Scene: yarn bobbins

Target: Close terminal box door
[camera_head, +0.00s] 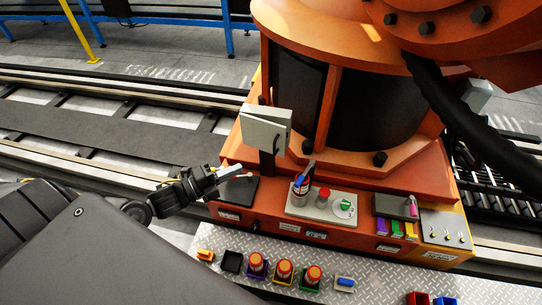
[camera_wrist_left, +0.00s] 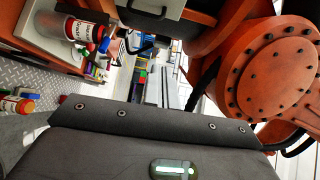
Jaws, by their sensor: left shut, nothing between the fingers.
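The terminal box (camera_head: 279,114) is a small light-grey box on a dark post at the front of the orange robot base. Its door (camera_head: 262,137), with a dark handle, faces me and seems to stand a little ajar at an angle to the box; the exact gap is hard to tell. My left gripper (camera_head: 236,171) is shut and empty, below and left of the box, apart from it, over a black pad. The left wrist view shows a grey panel with a dark handle (camera_wrist_left: 148,8) at the top edge, probably the box door. My right gripper is not in view.
The orange robot (camera_head: 340,60) rises behind the box. Left of the box is open floor with rails.

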